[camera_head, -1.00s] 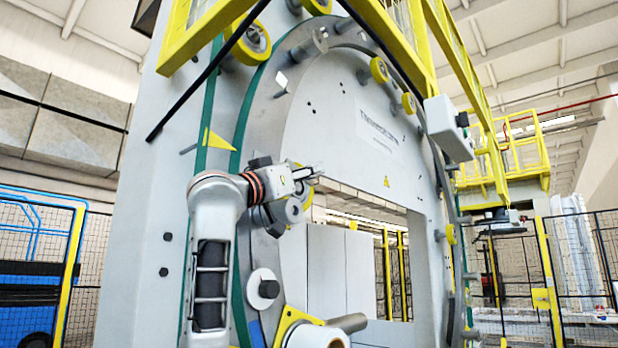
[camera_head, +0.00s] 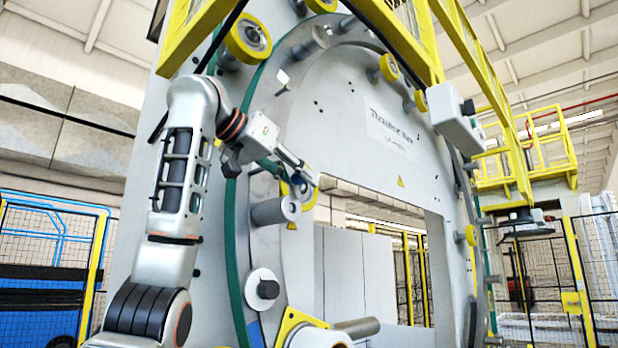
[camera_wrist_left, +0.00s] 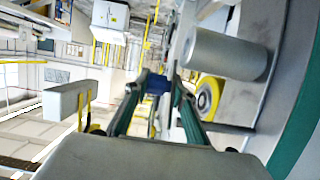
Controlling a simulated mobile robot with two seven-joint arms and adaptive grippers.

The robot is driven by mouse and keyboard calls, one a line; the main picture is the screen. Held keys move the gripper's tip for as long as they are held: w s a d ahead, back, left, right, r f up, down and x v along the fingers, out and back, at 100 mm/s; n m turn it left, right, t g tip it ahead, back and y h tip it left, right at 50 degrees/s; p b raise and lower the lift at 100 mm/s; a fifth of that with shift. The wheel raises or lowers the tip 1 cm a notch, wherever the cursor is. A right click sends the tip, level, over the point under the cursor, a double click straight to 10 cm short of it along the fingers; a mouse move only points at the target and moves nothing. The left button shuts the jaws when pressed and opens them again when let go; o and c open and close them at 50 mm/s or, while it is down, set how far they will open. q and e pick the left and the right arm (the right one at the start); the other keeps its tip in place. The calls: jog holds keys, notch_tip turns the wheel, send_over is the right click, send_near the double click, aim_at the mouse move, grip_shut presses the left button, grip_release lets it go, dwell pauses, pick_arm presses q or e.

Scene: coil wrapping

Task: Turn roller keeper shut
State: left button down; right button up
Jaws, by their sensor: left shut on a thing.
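My left gripper (camera_head: 303,180) reaches in from the upper left, its fingers pointing down and to the right beside the grey ring of the machine. In the left wrist view its fingertips (camera_wrist_left: 158,87) are closed on a small dark blue piece (camera_wrist_left: 157,86), which I take to be the roller keeper. A grey roller (camera_head: 276,211) sticks out just below the gripper; it also shows in the left wrist view (camera_wrist_left: 226,53). The keeper is mostly hidden by the fingers, and I cannot tell its angle. My right gripper is not in view.
A yellow wheel (camera_wrist_left: 208,98) is close beside the fingers. A white disc with a dark knob (camera_head: 266,289) and a spool (camera_head: 320,337) are lower on the machine. A yellow frame (camera_head: 400,40) and a grey box (camera_head: 452,117) stand out above right.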

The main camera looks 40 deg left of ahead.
pick_arm(q)
jog(key=shift+s+d+f+g, duration=0.1)
jog(key=shift+s+g, duration=0.05)
jog(key=shift+g, duration=0.35)
jog(key=c, duration=1.8)
grip_release()
jog(key=shift+d, duration=0.1)
jog(key=shift+o, duration=0.2)
jog(key=shift+s, duration=0.1)
jog(key=v, duration=1.1)
jog(key=shift+s+r, duration=0.25)
jog(key=shift+s, duration=0.05)
